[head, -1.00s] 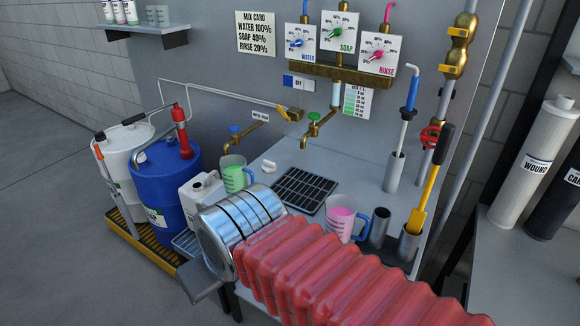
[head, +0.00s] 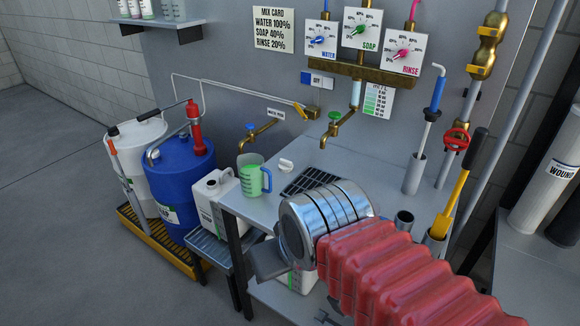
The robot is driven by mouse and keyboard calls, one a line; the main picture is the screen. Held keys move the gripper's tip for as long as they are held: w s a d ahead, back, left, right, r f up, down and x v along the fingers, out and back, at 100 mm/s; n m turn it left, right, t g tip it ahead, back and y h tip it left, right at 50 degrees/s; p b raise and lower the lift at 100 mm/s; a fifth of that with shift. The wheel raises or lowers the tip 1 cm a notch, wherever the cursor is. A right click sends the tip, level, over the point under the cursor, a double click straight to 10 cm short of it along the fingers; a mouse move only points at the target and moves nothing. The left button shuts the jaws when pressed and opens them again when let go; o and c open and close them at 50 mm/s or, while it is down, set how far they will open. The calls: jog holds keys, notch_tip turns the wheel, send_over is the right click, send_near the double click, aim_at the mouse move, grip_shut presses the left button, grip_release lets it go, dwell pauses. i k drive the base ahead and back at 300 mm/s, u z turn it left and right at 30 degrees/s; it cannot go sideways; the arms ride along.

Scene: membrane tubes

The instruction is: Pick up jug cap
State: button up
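A small white cap (head: 286,165) lies on the grey bench top, beside the green measuring jug (head: 253,178) and behind the dark drain grate (head: 310,181). I take it for the jug cap. A white jug (head: 213,198) stands left of the bench, with a dark spot at its mouth that looks open. My gripper (head: 268,262) is at the end of my arm, in front of the bench's front edge, nearer to me than the cap and apart from it. Only a grey finger part shows below the metal wrist; the fingertips are largely hidden, and I see nothing held.
A blue drum (head: 182,190) and a white drum (head: 135,165) stand on a yellow-edged tray at left. Brass taps (head: 335,128) hang above the bench. Another white container (head: 298,281) is under the bench.

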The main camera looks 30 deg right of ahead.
aim_at(285, 166)
jog(key=i, duration=1)
